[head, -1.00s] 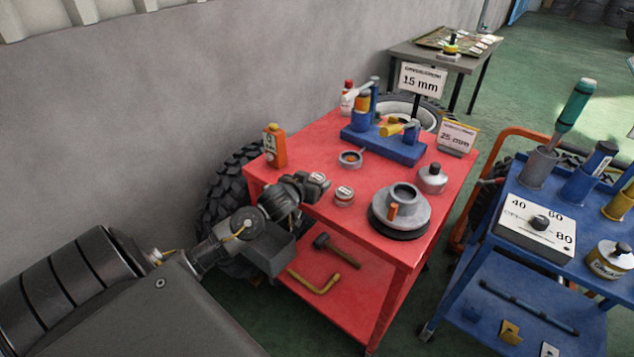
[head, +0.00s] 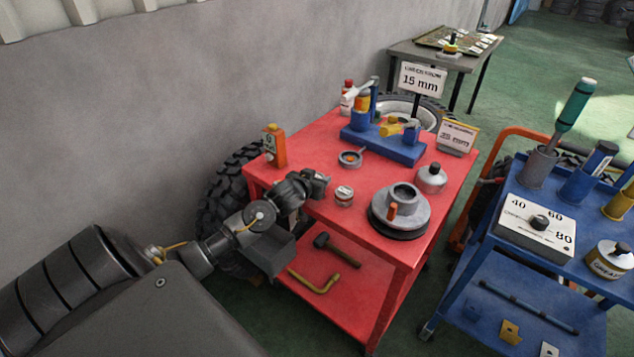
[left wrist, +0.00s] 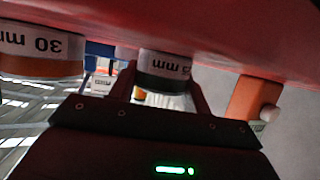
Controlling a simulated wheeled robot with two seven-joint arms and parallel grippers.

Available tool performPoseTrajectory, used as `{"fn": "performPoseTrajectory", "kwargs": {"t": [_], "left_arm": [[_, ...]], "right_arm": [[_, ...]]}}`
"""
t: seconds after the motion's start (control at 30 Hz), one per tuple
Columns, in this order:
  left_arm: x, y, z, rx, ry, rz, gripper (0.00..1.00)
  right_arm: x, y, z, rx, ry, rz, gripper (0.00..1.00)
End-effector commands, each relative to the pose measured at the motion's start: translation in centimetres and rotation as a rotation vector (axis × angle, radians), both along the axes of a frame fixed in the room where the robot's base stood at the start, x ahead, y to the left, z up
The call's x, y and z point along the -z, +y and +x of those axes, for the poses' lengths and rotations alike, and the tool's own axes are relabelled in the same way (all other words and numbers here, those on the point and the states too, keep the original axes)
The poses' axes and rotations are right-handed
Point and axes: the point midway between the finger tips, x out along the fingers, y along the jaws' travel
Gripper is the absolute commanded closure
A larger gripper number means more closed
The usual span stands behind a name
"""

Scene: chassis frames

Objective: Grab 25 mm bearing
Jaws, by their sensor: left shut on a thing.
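My left gripper (head: 320,182) is at the near left edge of the red cart's top. My right gripper is not in view.
A blue cart (head: 470,246) stands right.

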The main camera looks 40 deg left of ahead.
Motion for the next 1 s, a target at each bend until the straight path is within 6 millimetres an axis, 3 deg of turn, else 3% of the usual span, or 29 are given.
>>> {"fn": "performPoseTrajectory", "kwargs": {"t": [0.37,0.6,0.87,1.0], "left_arm": [[-0.7,0.0,0.1,0.000,-0.005,-0.001,0.89],[-3.8,0.1,0.1,0.000,-0.008,0.001,0.89],[-9.7,-0.4,-4.9,0.002,-0.005,0.004,0.89],[-10.9,-0.7,-8.4,0.002,0.000,0.003,0.89]], "right_arm": [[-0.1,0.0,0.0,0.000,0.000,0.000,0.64],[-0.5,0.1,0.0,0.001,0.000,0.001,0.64],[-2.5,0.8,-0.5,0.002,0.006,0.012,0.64],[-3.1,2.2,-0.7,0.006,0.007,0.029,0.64]]}}
